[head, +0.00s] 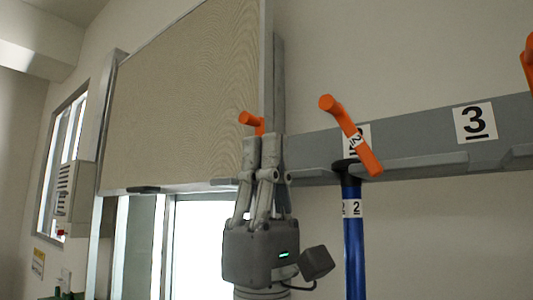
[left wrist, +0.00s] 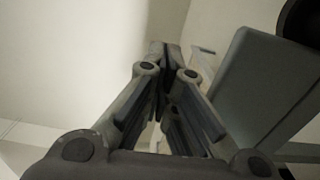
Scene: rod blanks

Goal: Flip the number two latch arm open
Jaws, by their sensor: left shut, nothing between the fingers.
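The number two latch arm (head: 341,121) is an orange bar marked 2, slanting from upper left to lower right across its number plate on the grey rail (head: 420,130). Its lower end crosses in front of the black top of a blue rod (head: 354,250) labelled 2, which hangs upright. My left gripper (head: 264,140) points up, left of this latch arm and apart from it in the picture. It is shut and empty; its closed fingers also show in the left wrist view (left wrist: 170,60). It partly covers another orange latch (head: 250,119). My right gripper is not in view.
A number 3 plate (head: 475,123) is on the rail at right, with another orange latch (head: 529,65) cut off by the edge. A large beige panel (head: 190,90) stands to the left. A grey slab (left wrist: 265,90) is close beside the fingers in the wrist view.

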